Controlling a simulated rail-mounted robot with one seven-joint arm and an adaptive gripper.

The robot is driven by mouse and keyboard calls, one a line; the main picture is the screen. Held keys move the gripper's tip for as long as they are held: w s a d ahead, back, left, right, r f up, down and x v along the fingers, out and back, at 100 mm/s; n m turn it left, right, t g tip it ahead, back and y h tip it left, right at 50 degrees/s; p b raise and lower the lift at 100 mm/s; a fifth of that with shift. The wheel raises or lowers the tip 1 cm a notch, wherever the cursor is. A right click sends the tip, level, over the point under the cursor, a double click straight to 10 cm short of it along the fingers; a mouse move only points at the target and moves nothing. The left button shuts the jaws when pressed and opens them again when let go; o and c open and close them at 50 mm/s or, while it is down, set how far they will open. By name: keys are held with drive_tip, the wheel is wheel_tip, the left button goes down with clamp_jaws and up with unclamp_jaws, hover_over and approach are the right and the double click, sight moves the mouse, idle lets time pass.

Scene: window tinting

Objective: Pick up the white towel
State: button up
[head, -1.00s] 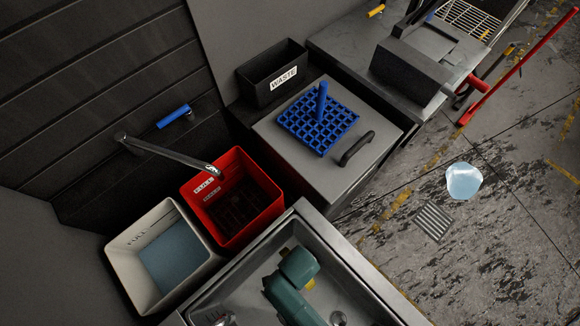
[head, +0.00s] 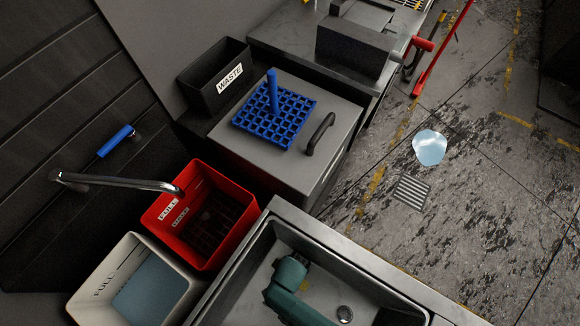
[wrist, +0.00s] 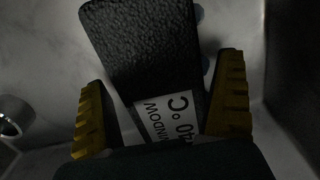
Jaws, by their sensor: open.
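I cannot make out a white towel in either view. My gripper (wrist: 162,112) is open in the wrist view, with one yellow ridged finger on each side. A black textured object with a white label (wrist: 140,45) reaches in between the fingers; part of the label reads "40°C" and "WINDOW". I cannot tell whether it touches the fingers, and its lower end is hidden by the gripper. In the head view my teal arm reaches into the metal sink (head: 395,282); the gripper itself is not clear there.
A red bin (head: 222,255) and a pale bin (head: 83,300) with bluish contents stand left of the sink. A blue grid (head: 300,102) with an upright handle lies on a grey cabinet. A black waste box (head: 205,100) stands behind. A shiny pale patch (head: 429,148) lies on the floor.

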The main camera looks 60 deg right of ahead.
drive_tip(key=shift+f, duration=0.1)
drive_tip(key=c, duration=1.2)
